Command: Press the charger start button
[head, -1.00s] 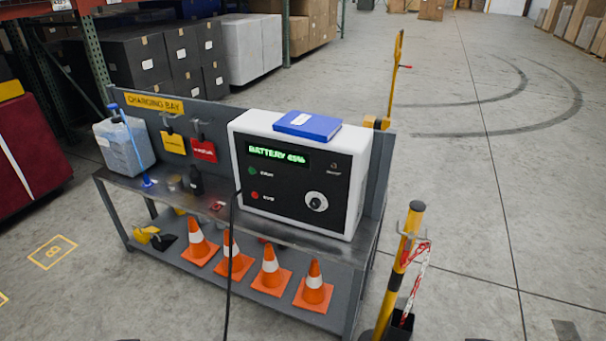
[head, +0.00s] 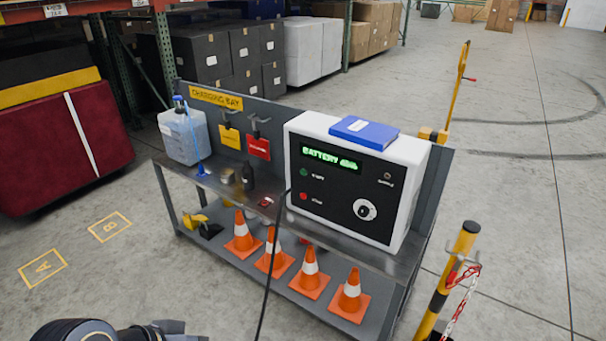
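The charger (head: 410,190) is a white box with a black front panel, standing on the right part of the metal bench. Its green display (head: 331,156) reads "BATTERY" with a blurred percentage. The small green start button (head: 304,172) is at the left of the panel, below the display. The red stop button (head: 303,196) is just under it. A white-rimmed dial (head: 365,209) is at the lower right of the panel. A dark part of my arm shows at the bottom left edge, well short of the bench. Neither of my grippers is in view.
A blue binder (head: 364,132) lies on the charger. A black cable (head: 270,265) hangs in front of the bench (head: 345,252). Several orange cones (head: 310,273) stand on the lower shelf. A yellow-black post (head: 447,280) with a chain stands at the right.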

